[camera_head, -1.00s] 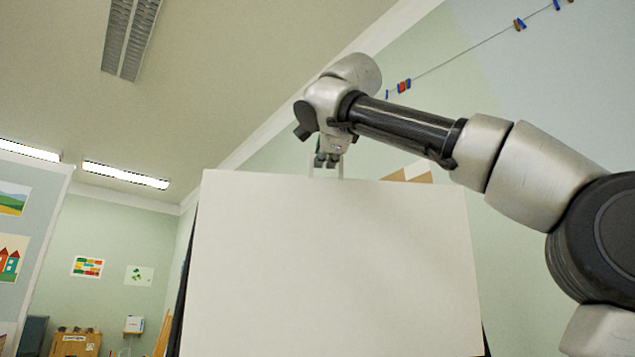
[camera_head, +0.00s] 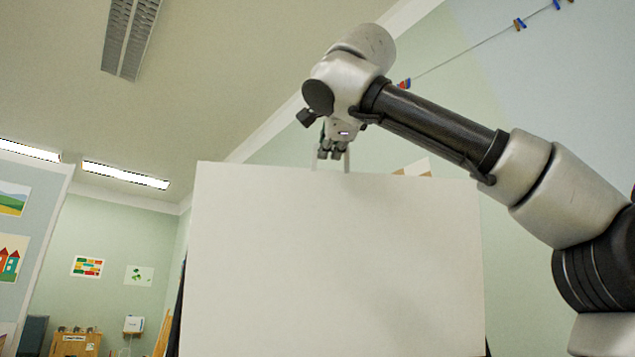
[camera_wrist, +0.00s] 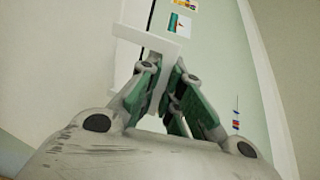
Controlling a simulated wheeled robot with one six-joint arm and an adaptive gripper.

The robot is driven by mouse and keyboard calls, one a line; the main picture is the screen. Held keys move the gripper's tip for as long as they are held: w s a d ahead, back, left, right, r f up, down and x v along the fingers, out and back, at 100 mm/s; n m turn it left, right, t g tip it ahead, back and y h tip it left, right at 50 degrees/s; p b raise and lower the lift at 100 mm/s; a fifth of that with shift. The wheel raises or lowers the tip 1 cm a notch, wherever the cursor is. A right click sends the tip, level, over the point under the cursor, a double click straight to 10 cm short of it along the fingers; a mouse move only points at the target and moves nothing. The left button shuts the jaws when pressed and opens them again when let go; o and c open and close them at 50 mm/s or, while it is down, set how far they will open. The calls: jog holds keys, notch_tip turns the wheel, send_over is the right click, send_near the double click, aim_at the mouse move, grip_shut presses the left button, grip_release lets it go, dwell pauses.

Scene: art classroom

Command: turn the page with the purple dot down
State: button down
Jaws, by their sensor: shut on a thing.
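A blank white page (camera_head: 335,260) fills the middle of the head view, hanging on a dark-edged stand (camera_head: 178,310). No purple dot shows on the visible face.
A brown and white thing (camera_head: 415,168) shows just behind the page's top edge. A line with coloured pegs (camera_head: 518,24) runs along the right wall. A wooden cabinet (camera_head: 76,344) stands far off at the lower left.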

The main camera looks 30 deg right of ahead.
jog(key=c, duration=2.2)
grip_release()
jog(key=s+a+f, duration=0.2)
jog(key=s, duration=0.3)
jog(key=shift+s, duration=0.4)
jog(key=shift+s+a+f, duration=0.2)
jog(key=shift+s+f, duration=0.1)
jog(key=shift+s, duration=0.35)
jog(key=shift+s+a+f, duration=0.2)
jog(key=shift+s+f, duration=0.1)
jog(key=shift+s, duration=0.35)
grip_shut()
